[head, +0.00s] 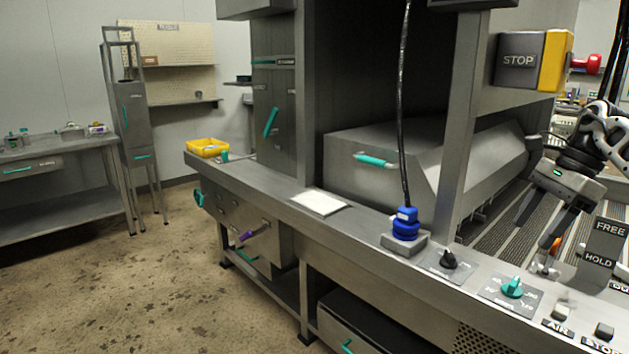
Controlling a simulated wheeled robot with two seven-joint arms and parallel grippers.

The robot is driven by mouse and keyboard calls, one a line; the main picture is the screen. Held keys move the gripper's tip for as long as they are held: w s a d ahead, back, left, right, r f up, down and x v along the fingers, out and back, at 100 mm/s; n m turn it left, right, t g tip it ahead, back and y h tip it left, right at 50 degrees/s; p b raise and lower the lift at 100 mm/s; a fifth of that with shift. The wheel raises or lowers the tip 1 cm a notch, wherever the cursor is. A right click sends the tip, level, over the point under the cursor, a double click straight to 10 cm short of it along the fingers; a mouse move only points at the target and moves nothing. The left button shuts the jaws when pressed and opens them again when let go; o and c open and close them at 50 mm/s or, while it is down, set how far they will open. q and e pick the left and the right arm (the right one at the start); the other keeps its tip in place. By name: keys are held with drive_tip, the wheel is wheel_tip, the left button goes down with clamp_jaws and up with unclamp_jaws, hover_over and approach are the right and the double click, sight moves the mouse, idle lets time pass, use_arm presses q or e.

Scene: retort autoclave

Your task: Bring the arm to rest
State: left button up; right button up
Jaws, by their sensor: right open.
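My right gripper (548,224) comes in from the right edge in the head view. Its two dark fingers point down and to the left, apart from each other, with nothing seen between them. It hangs over the slatted conveyor behind the control ledge, beside the FREE/HOLD sign (604,243). A small orange part (556,244) shows near one fingertip; I cannot tell whether they touch. My left gripper is not in view.
The steel ledge (360,228) carries a blue plug (405,222) with a black cable, a black knob (448,259), a teal knob (512,287) and switches. A STOP box (534,61) with a red button hangs above. A yellow bin (207,147) sits at the far end. Open floor lies left.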

drive_tip(key=w+a+f+m+y, duration=0.1)
drive_tip(key=w+a+f+y, duration=0.1)
drive_tip(key=a+f, duration=0.55)
drive_tip(key=w+a+f+y, duration=0.2)
drive_tip(key=a+f+y, duration=0.15)
drive_tip(key=a, duration=0.65)
drive_tip(key=s+a+f+m+t+y+p, duration=0.1)
drive_tip(key=s+a+f+m+t+y, duration=0.3)
drive_tip(key=a, duration=0.5)
drive_tip(key=s+a+f+m+t+y+p, duration=0.1)
drive_tip(key=s+a+m+y, duration=0.15)
drive_tip(key=a+m, duration=0.55)
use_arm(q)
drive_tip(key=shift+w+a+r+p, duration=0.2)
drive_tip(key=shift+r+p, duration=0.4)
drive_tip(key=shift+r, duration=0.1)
use_arm(e)
drive_tip(key=s+d+f+n+t+h, duration=0.1)
drive_tip(key=s+f+n+h, duration=0.3)
drive_tip(key=s+n, duration=0.4)
drive_tip(key=s+d+f+n+t+h, duration=0.2)
drive_tip(key=s+d+f+n+h, duration=0.2)
drive_tip(key=n, duration=1)
drive_tip(key=s+d+f+n+t+h, duration=0.2)
drive_tip(key=s+f+n+h, duration=0.2)
drive_tip(key=s+n, duration=0.7)
drive_tip(key=shift+s+d+f+n+h, duration=0.15)
drive_tip(key=shift+s+f+n+h, duration=0.1)
drive_tip(key=shift+s+n+h, duration=0.25)
